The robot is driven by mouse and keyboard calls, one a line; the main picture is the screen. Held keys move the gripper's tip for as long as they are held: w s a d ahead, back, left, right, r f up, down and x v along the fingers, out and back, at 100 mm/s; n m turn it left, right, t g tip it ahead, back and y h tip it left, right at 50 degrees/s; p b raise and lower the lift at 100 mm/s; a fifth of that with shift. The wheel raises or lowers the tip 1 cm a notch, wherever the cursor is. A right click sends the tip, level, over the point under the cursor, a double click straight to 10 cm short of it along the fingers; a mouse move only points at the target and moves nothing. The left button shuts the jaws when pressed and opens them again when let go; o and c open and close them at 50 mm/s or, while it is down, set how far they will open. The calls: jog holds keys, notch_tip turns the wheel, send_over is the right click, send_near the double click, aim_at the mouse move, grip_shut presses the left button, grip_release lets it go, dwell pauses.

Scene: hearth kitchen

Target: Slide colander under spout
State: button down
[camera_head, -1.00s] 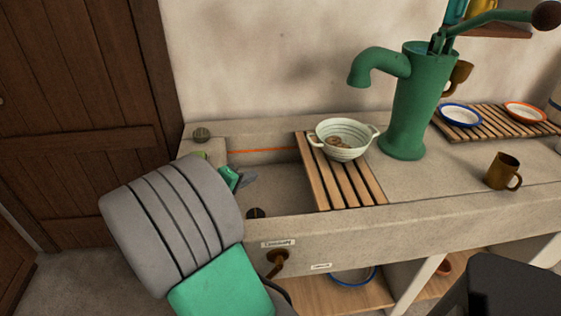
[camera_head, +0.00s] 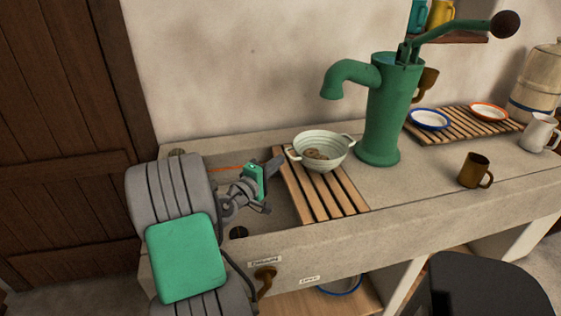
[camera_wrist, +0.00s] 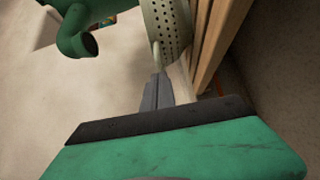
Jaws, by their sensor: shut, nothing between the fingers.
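The pale colander (camera_head: 320,150) stands upright on the wooden slatted rack (camera_head: 345,200) over the sink, with some brown lumps in it. The green pump's spout (camera_head: 334,90) hangs above and to the right of the colander's middle. My gripper (camera_head: 277,163) is shut and empty, just left of the colander near its left handle. In the wrist view my shut fingertips (camera_wrist: 158,88) lie close to the perforated colander wall (camera_wrist: 168,25); I cannot tell whether they touch. The spout (camera_wrist: 80,42) shows there at upper left.
The sink basin (camera_head: 285,208) lies open left of the rack. A brown mug (camera_head: 474,170) stands on the counter at right. Two plates, one blue-rimmed (camera_head: 429,119), sit on a second rack behind it. The counter in front of the pump is clear.

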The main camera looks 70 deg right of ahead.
jog(key=shift+s+d, duration=0.3)
jog(key=shift+s, duration=0.2)
jog(key=shift+s+d, duration=0.25)
jog(key=shift+s, duration=0.25)
jog(key=shift+s+d, duration=0.25)
jog(key=shift+s, duration=0.25)
jog(key=w+v, duration=0.2)
jog(key=v, duration=1.1)
jog(key=shift+w+d+b, duration=0.3)
jog(key=shift+d+b, duration=0.1)
jog(key=shift+d, duration=0.05)
